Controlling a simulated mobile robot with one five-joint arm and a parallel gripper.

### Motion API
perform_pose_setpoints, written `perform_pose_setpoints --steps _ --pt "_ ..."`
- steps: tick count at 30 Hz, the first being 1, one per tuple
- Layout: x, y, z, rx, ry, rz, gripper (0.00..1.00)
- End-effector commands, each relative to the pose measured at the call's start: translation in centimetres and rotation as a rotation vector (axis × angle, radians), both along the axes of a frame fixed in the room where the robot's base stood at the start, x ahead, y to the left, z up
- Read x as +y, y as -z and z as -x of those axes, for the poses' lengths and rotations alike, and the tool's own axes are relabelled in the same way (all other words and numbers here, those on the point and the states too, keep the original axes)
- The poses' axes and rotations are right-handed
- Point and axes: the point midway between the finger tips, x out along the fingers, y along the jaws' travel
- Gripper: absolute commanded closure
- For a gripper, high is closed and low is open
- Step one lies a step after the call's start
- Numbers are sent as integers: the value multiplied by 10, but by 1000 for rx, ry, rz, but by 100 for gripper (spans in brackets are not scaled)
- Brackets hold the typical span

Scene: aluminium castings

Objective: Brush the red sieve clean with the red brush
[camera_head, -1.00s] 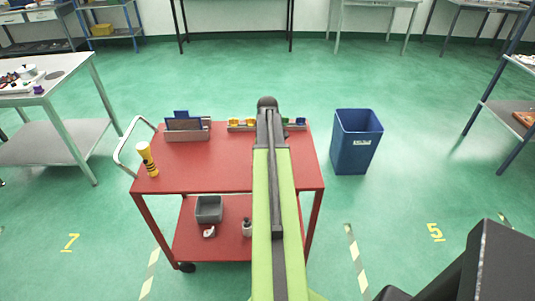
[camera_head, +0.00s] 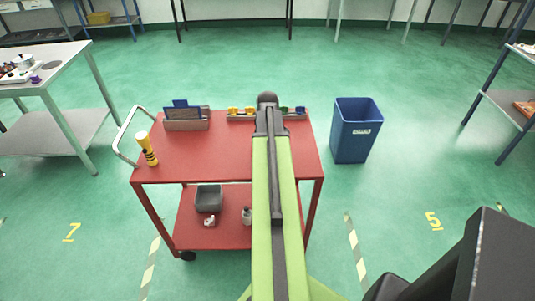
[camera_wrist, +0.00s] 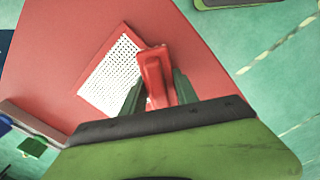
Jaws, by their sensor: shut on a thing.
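In the wrist view my gripper (camera_wrist: 158,82) is shut on the red brush (camera_wrist: 153,63), which sticks out between its two green fingers. The sieve (camera_wrist: 112,72), a pale perforated sheet with a thin red border, lies on the red trolley top (camera_wrist: 215,65). The brush overlaps the sieve's right edge in this view; I cannot tell whether it touches it. My fingers hide the lower right part of the sieve. In the head view my arm hides the sieve, brush and gripper fingers.
The trolley top (camera_head: 215,160) carries a yellow and black bottle (camera_head: 147,149), a holder with blue pieces (camera_head: 187,118) and a rack of coloured items (camera_head: 241,114). A grey box (camera_head: 208,198) stands on the lower shelf. A blue bin (camera_head: 355,130) stands right of the trolley.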

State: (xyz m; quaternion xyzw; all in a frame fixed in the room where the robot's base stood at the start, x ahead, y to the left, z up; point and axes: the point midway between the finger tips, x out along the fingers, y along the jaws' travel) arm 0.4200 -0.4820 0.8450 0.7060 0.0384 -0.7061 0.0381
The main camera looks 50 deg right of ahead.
Motion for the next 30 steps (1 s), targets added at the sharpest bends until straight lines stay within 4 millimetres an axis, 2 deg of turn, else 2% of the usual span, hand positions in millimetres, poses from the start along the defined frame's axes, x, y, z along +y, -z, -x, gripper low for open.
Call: perform_pose_setpoints --steps 15,25,30 --pt "0 -60 0 0 0 0 100" --pt "0 -60 0 0 0 0 100" --pt "0 -74 0 0 0 0 100"
